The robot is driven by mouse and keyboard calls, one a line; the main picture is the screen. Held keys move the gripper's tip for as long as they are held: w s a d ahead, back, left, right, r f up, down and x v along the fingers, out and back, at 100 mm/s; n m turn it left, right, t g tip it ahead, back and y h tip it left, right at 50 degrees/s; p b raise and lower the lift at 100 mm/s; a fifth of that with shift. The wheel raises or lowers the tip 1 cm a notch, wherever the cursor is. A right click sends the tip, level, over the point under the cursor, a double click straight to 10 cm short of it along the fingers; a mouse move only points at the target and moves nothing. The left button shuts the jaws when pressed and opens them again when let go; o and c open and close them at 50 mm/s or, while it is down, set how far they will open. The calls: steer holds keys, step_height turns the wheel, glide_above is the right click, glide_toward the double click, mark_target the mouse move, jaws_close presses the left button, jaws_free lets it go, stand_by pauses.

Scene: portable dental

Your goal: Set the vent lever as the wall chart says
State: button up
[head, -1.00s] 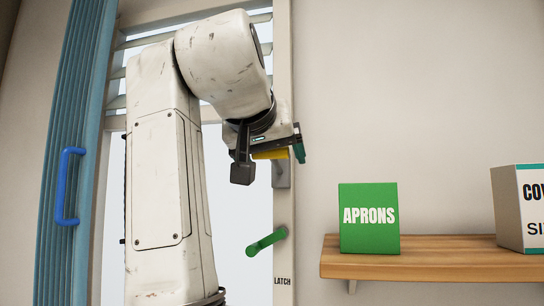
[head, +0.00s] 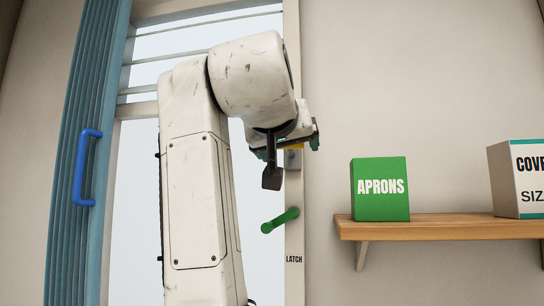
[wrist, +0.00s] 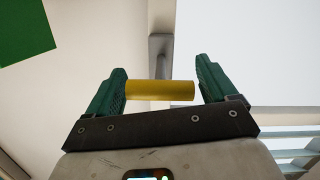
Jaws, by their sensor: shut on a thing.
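The vent lever is a yellow bar (wrist: 160,90) between my gripper's green fingers in the wrist view. My gripper (wrist: 162,88) is shut on it, with one finger at each end. In the head view my gripper (head: 297,142) is at the right post of the window frame, and a bit of the yellow lever (head: 292,147) shows beneath it by a grey mount (head: 293,160). The vent slats (head: 205,52) at the window's top look thin, almost edge-on. My arm hides part of the window. The wall chart is not in view.
A green handle (head: 280,220) marked LATCH sits below the lever on the same post. A blue folded panel with a blue handle (head: 84,168) is at left. At right, a wooden shelf (head: 440,228) holds a green APRONS box (head: 380,188) and a white box (head: 517,180).

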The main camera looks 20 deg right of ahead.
steer(key=shift+w+d+f+t+h+b, duration=0.15)
steer(key=shift+f+t+h+b, duration=0.7)
steer(key=shift+b, duration=0.6)
steer(key=shift+w+a+f+t+h+b, duration=0.1)
steer(key=shift+f+t+h+b, duration=0.55)
steer(key=shift+t+b, duration=0.6)
steer(key=shift+d+f, duration=0.1)
steer(key=o, duration=1.3)
steer(key=b+v, duration=0.3)
steer(key=v, duration=0.7)
steer(key=shift+s+a, duration=0.3)
